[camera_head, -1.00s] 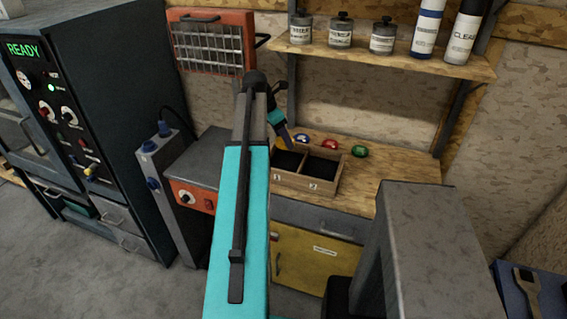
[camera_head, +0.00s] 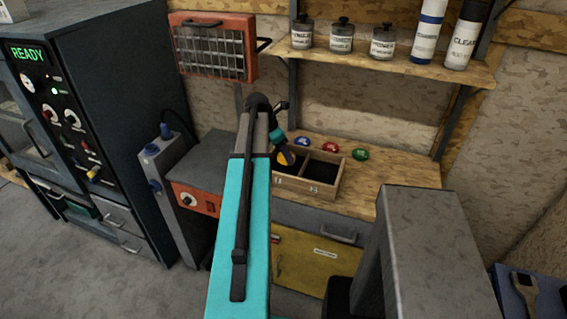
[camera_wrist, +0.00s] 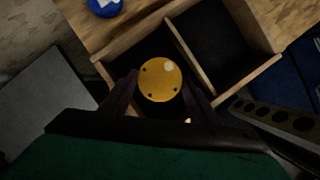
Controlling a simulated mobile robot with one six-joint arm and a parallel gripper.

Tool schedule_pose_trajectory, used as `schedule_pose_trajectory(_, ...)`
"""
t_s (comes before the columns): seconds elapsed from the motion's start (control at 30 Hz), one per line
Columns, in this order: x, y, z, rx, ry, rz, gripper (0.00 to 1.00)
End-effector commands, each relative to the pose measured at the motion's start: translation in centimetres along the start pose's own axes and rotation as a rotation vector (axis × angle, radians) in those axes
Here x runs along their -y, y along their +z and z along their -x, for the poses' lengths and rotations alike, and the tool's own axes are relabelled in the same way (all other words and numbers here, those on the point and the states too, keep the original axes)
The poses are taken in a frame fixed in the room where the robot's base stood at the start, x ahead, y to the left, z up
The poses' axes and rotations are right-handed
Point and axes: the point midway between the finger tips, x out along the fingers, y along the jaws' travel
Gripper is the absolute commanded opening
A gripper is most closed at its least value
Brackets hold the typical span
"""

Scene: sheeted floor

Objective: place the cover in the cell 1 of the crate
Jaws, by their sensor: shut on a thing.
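The cover, a round yellow disc with small dark holes (camera_wrist: 160,80), sits between the fingers of my gripper (camera_wrist: 158,96) in the wrist view. It shows as a small orange patch (camera_head: 286,158) in the head view. My gripper (camera_head: 283,150) is shut on it, over the left cell of the wooden crate (camera_head: 298,189). The crate (camera_wrist: 188,57) has two dark-lined cells with a divider between them. The left cell, with a label that looks like 1, is partly hidden by the cover and fingers. The right cell looks empty. I cannot tell the cover's exact height.
Blue (camera_head: 302,141), red (camera_head: 330,147) and green (camera_head: 361,154) round things lie behind the crate on the wooden bench (camera_head: 385,175). A shelf (camera_head: 400,62) with jars and bottles hangs above. An orange-fronted box (camera_head: 195,198) stands left of the crate.

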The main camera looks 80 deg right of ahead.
Motion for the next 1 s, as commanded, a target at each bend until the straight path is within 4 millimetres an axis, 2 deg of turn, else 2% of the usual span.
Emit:
schedule_pose_trajectory(0.4, 0.0, -1.2, -3.0, 0.0, 0.0, 0.0, 0.22)
schedule_pose_trajectory(0.9, 0.0, -1.4, -3.5, 0.0, 0.0, 0.0, 0.22)
schedule_pose_trajectory(0.93, 0.0, -1.4, -3.5, 0.0, -0.001, 0.0, 0.6)
schedule_pose_trajectory(1.0, 0.0, -1.4, -3.5, 0.0, 0.0, 0.0, 0.63)
